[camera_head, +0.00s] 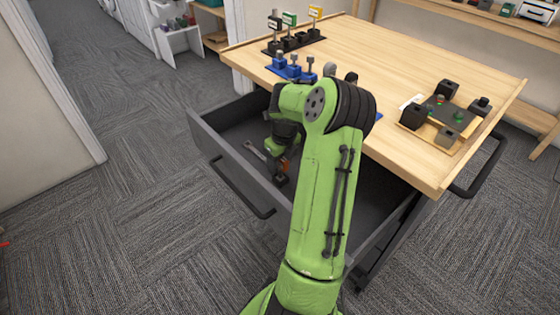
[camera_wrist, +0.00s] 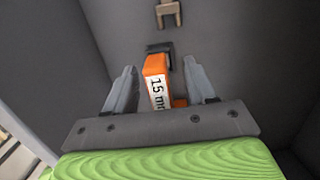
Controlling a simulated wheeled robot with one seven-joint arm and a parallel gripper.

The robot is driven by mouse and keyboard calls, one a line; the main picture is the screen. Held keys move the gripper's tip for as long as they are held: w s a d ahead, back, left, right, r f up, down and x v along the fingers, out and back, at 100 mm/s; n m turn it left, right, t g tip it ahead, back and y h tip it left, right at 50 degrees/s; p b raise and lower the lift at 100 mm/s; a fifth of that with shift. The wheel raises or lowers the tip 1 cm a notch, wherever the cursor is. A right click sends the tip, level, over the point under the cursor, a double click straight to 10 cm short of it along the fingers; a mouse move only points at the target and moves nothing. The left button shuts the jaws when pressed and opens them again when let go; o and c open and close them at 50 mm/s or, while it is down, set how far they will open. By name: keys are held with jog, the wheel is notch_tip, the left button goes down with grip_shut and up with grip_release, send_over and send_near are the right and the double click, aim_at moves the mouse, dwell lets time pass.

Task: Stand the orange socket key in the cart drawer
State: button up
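The orange socket key (camera_wrist: 154,66), with a white label reading "15 m…", is between the two fingers of my gripper (camera_wrist: 162,84) in the wrist view. Gaps show between the key and both fingers, so my gripper looks open around it. A black piece (camera_wrist: 159,48) is at the key's far end. In the head view the orange part (camera_head: 284,163) shows just under my gripper, inside the open cart drawer (camera_head: 232,172), above a dark piece (camera_head: 280,180). My arm hides part of the drawer, and I cannot tell whether the key touches its floor.
A grey wrench (camera_head: 255,150) lies in the drawer near the key; its end shows in the wrist view (camera_wrist: 168,12). The wooden cart top (camera_head: 390,70) holds labelled stands (camera_head: 290,40), a blue rack (camera_head: 290,70) and a tray of parts (camera_head: 440,118). Carpet left is clear.

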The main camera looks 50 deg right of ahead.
notch_tip(320, 180, up, 16)
jog(key=s+p, duration=0.2)
jog(key=p, duration=0.3)
jog(key=shift+a+f+p, duration=0.15)
jog(key=shift+a+p, duration=0.1)
jog(key=shift+p, duration=0.05)
